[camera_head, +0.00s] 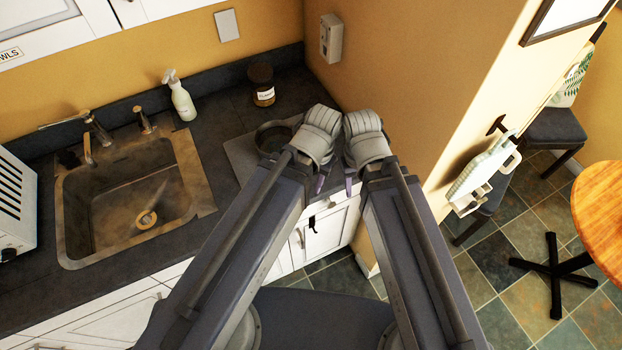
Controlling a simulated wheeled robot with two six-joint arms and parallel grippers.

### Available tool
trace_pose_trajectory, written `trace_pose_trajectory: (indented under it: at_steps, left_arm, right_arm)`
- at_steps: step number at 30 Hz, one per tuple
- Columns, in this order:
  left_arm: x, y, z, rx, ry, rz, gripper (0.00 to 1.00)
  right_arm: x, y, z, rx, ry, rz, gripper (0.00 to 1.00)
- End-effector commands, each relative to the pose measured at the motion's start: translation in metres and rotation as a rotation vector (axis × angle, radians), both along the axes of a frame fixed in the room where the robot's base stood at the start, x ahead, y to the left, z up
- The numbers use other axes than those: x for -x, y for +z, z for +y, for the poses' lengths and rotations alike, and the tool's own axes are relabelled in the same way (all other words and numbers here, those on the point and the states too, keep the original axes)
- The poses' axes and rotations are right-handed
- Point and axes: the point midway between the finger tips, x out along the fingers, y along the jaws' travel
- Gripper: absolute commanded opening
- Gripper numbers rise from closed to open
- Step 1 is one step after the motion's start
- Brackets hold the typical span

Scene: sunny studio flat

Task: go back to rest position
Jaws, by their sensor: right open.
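My two arms reach forward side by side from the bottom of the head view, their wrists close together near the counter's right end. My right gripper (348,183) points down beneath its wrist and shows only in small part; it is open, and I see nothing in it. My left gripper (320,184) is mostly hidden under its own wrist and arm. Only a small dark purple piece of it shows, so its jaws cannot be read.
A yellow wall (420,70) stands close right of my wrists. A round wooden table (602,205) is at right.

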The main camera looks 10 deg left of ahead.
Motion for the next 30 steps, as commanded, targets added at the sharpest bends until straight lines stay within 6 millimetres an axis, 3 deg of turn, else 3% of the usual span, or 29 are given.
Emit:
trace_pose_trajectory:
  at_steps: [5,16,30]
  left_arm:
    - [0.0,-0.011,0.0,0.0,-0.002,-0.001,0.35]
    - [-0.001,-0.087,0.0,-0.001,-0.01,0.0,0.35]
    - [-0.001,-0.09,0.0,-0.001,-0.011,0.0,0.35]
  right_arm:
    - [0.0,-0.011,0.0,0.0,0.001,0.0,0.49]
    - [0.0,-0.087,0.0,0.002,0.008,0.0,0.49]
    - [0.0,-0.09,0.0,0.002,0.009,0.0,0.49]
